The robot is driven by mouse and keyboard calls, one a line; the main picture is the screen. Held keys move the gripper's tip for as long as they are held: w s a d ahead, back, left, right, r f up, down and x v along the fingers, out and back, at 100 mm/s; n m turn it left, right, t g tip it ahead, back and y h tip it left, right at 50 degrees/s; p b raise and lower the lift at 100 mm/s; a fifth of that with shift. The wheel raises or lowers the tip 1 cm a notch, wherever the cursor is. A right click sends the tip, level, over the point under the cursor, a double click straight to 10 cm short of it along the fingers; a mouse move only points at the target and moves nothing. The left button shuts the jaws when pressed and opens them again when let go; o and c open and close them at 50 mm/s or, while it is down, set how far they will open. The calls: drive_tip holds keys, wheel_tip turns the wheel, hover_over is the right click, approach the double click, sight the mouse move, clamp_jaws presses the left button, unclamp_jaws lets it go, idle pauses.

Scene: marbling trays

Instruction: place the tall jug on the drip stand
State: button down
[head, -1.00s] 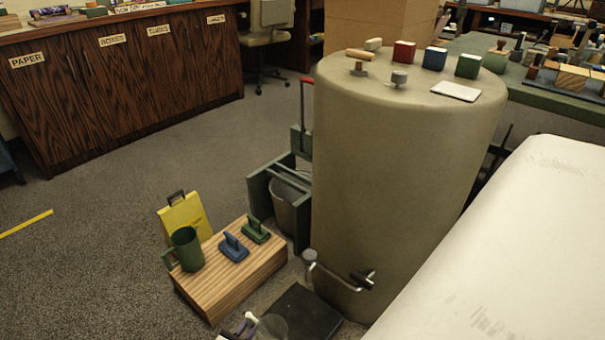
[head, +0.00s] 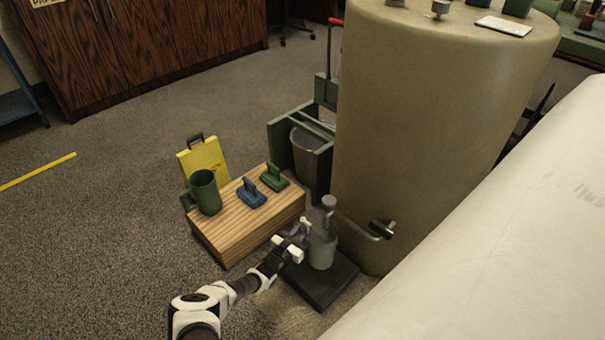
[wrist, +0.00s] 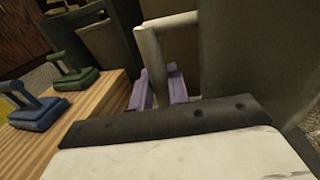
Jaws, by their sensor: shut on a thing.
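The tall jug (head: 321,252) is a grey, narrow vessel in the head view. It appears upright over the dark, flat drip stand (head: 318,292) at the foot of the big tank. I cannot tell whether its base touches the stand. My gripper (head: 303,229) comes in from the left at the jug's upper part. In the wrist view my gripper's purple fingers (wrist: 160,94) are shut on the jug's light grey upright handle (wrist: 152,55).
A wooden block (head: 225,240) to the left bears a green mug (head: 204,193), a blue-handled tool (head: 251,195) and a green one (head: 273,178). The large beige tank (head: 430,130) stands close behind the stand. A white surface (head: 500,230) fills the right. Carpet at left is clear.

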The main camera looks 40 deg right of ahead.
drive_tip(key=shift+f+b, duration=1)
drive_tip(key=shift+f, duration=0.7)
drive_tip(key=shift+f, duration=0.25)
drive_tip(key=c, duration=1.3)
unclamp_jaws()
drive_tip(key=shift+c, duration=0.2)
drive_tip(key=shift+r, duration=0.15)
drive_tip(key=shift+r, duration=0.25)
drive_tip(key=p+v, duration=0.4)
drive_tip(key=v, duration=0.8)
drive_tip(key=shift+w, duration=0.1)
